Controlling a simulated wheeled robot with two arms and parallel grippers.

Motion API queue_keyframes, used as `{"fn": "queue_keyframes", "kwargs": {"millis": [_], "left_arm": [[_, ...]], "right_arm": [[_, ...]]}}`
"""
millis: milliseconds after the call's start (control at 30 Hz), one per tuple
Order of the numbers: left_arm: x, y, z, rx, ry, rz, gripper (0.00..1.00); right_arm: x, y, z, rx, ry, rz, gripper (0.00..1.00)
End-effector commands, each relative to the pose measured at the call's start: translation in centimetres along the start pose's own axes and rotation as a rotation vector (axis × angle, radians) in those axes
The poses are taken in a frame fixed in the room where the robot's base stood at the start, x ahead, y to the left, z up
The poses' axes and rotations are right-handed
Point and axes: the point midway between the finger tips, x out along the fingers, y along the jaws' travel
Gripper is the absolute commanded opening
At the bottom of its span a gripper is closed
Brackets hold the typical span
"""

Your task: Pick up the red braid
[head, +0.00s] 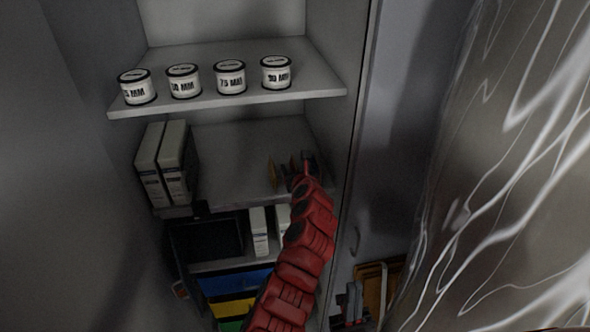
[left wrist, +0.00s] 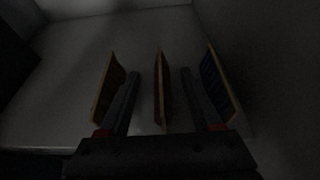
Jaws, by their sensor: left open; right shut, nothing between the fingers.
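My left gripper (head: 299,171) is at the middle shelf of the cabinet, at the end of my red arm. In the left wrist view its jaws (left wrist: 160,71) are open, with one finger on each side of a thin upright braid spool (left wrist: 159,92). This middle spool looks dark reddish and is seen edge on; I take it for the red braid. A tan-edged spool (left wrist: 109,88) stands left of the fingers and a dark blue one (left wrist: 218,82) to the right. My right gripper (head: 354,303) is low, right of the cabinet, shut and empty.
Several labelled white tins (head: 230,77) stand on the upper shelf (head: 228,98). Two box files (head: 166,162) stand at the left of the middle shelf (head: 235,150). Coloured drawers (head: 235,284) are below. The cabinet side wall (head: 335,60) is close on the right.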

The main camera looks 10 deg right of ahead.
Motion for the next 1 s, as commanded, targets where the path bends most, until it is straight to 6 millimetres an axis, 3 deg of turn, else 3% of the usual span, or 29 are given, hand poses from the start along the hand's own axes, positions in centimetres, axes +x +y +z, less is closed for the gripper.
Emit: {"fn": "queue_keyframes", "kwargs": {"millis": [467, 800, 1000], "left_arm": [[0.85, -0.19, -0.10, 0.002, 0.001, -0.005, 0.63], [0.85, -0.18, -0.09, 0.002, 0.001, -0.005, 0.02], [0.84, -0.18, -0.07, 0.002, 0.000, -0.005, 0.00]], "right_arm": [[0.12, 0.01, -0.02, 0.000, 0.000, 0.000, 0.00], [0.12, 0.00, -0.02, 0.000, 0.000, 0.000, 0.00], [0.13, 0.01, -0.02, 0.000, 0.000, 0.000, 0.00]]}}
